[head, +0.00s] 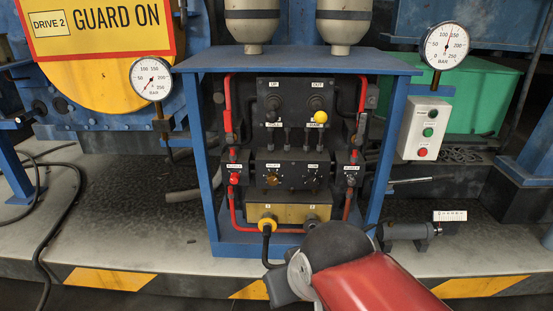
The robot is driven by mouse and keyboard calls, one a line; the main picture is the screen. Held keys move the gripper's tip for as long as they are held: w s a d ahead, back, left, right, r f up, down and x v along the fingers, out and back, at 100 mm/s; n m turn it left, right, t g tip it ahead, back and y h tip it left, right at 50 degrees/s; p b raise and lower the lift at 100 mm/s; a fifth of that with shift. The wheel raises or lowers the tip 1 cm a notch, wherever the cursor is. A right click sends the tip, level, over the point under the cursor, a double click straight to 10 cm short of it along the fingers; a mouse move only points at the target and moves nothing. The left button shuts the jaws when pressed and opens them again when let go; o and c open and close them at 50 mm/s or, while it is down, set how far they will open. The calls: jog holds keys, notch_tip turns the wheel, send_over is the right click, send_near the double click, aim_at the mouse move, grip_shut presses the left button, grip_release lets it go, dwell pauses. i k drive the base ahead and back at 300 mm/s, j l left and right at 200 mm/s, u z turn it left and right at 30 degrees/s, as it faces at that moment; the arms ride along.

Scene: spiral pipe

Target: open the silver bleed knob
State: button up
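A small pale, silver-looking knob (350,180) sits under a red label at the right end of the dark valve block, inside the blue frame. A matching red knob (234,178) sits under a red label at the left end. The label text is too small to read surely. Another silvery dial (311,181) and a brass dial (272,180) are between them. My red and black arm crosses the bottom centre, below and in front of the panel. My gripper's fingertips cannot be made out. Nothing of mine visibly touches the knobs.
The blue frame's posts (387,150) flank the panel, with red pipes (365,95) just inside. A yellow plug with a black cable (267,225) sticks out below. A grey cylinder (408,230) lies at right. A white button box (425,128) is farther right.

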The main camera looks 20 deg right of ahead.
aim_at(350, 179)
jog(key=z, duration=1)
